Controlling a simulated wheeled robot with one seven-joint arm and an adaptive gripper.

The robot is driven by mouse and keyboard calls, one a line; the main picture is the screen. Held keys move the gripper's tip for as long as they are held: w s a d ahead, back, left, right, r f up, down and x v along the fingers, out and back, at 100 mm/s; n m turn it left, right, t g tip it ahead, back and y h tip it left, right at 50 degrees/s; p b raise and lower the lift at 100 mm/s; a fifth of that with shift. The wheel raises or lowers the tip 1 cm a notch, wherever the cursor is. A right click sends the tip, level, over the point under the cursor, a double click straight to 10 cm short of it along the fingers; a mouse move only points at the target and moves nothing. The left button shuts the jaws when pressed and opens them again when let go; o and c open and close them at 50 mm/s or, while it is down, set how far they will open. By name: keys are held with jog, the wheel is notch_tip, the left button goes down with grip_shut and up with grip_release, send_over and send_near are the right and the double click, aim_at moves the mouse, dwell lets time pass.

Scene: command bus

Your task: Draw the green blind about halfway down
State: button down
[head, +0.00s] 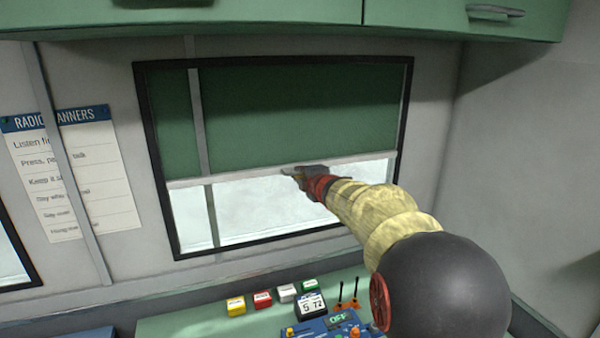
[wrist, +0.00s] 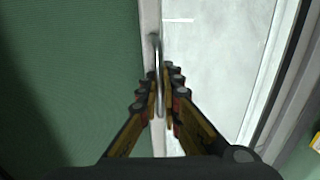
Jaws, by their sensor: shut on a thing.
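The green blind (head: 300,108) hangs in the black-framed window and covers a little more than the upper half. Its pale bottom bar (head: 235,176) slopes slightly, with bright glass (head: 265,212) showing below. My gripper (head: 292,172) is at the bar, right of its middle. In the wrist view the blind (wrist: 75,80) fills the left side, and the bar (wrist: 149,25) runs up and down the picture. A thin metal pull handle (wrist: 158,75) stands on the bar between my gripper's fingers (wrist: 160,98), which are shut on it.
Green cabinets (head: 250,14) overhang the window top. Below is a green counter (head: 180,325) with several small coloured boxes (head: 262,299), a blue device (head: 335,325) and two orange-based sticks (head: 347,295). A vertical grey strip (head: 198,115) crosses the window's left part.

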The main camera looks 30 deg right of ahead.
jog(key=shift+f+b, duration=0.6)
jog(key=shift+f, duration=0.5)
jog(key=c, duration=2.1)
grip_release()
jog(key=shift+c, duration=0.2)
jog(key=shift+o, duration=0.3)
jog(key=shift+r, duration=0.1)
jog(key=v, duration=1.2)
